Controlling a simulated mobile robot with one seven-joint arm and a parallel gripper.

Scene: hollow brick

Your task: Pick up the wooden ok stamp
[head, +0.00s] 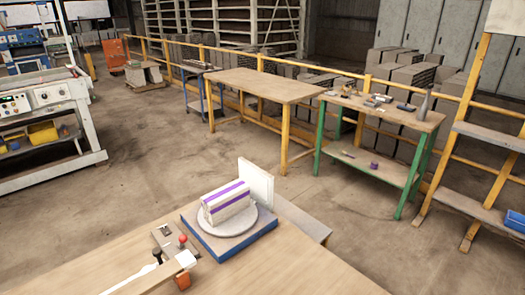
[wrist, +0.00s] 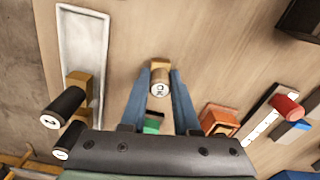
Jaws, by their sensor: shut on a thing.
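The wooden ok stamp (wrist: 160,85) is in the upper middle of the wrist view. Its round end marked OK faces the camera. My gripper (wrist: 160,72) has its two blue-grey fingers on either side of the stamp, shut on it. Whether the stamp touches the table cannot be told. I cannot make out the stamp or my gripper in the head view.
In the wrist view, black-handled tools (wrist: 66,105) and a white tray (wrist: 84,28) lie left; an orange block (wrist: 218,121) and a red knob (wrist: 288,106) lie right. The head view shows a blue-based stand (head: 243,245) on the near table.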

